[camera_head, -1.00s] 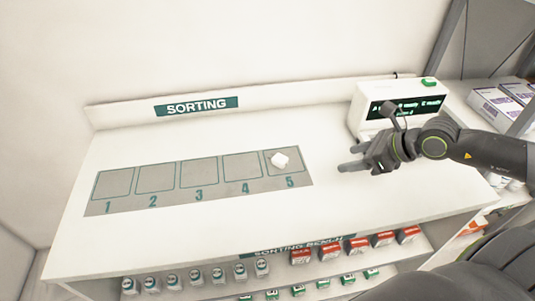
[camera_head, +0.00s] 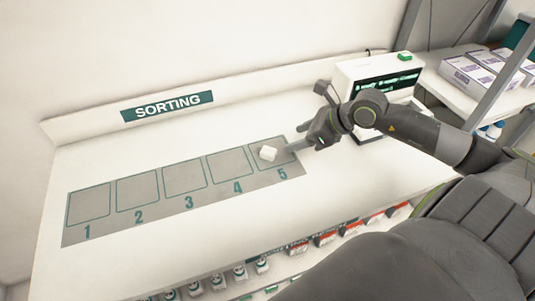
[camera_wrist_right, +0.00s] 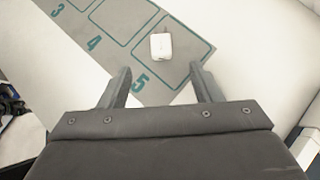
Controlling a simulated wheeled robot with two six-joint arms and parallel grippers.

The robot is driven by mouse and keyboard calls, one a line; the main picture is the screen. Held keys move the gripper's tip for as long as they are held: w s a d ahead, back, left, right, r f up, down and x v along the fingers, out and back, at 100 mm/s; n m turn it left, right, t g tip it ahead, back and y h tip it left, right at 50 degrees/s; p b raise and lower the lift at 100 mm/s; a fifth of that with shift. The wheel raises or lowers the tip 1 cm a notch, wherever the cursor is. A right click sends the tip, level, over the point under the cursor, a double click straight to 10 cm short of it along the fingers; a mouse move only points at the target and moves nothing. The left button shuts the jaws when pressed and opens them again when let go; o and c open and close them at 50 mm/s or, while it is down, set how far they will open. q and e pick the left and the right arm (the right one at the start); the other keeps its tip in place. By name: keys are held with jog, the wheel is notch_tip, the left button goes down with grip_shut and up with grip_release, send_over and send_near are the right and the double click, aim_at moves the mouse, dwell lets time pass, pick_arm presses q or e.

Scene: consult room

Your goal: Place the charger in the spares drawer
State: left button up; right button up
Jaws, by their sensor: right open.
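The white charger (camera_head: 268,153) lies on square 5 of the grey numbered mat (camera_head: 150,213) on the sorting bench. It also shows in the right wrist view (camera_wrist_right: 161,46), ahead of the fingertips and between their lines. My right gripper (camera_head: 299,138) is open and empty, just right of the charger and apart from it. In the right wrist view its two fingers (camera_wrist_right: 160,75) are spread wide. The spares drawer is not recognisable in these frames. My left gripper is not in view.
A display box with a green button (camera_head: 385,80) stands at the bench's back right, close to my right arm. Squares 1 to 4 are empty. Several bottles and red-and-white boxes (camera_head: 327,238) stand on the shelf below. Purple-and-white boxes (camera_head: 470,73) sit on the right shelf.

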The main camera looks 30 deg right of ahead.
send_near(267, 150)
jog(key=shift+p+x, duration=0.4)
jog(key=shift+x, duration=1.5)
jog(key=shift+w+a+f, duration=0.25)
jog(key=shift+w, duration=0.1)
jog(key=p+x, duration=0.1)
jog(key=x, duration=0.2)
jog(key=shift+f, duration=0.1)
jog(key=shift+w+a+f+p, duration=0.2)
jog(key=shift+w+f+p, duration=0.1)
jog(key=shift+w+f, duration=0.15)
jog(key=shift+s, duration=0.1)
jog(key=c, duration=1.1)
jog(key=shift+o, duration=0.2)
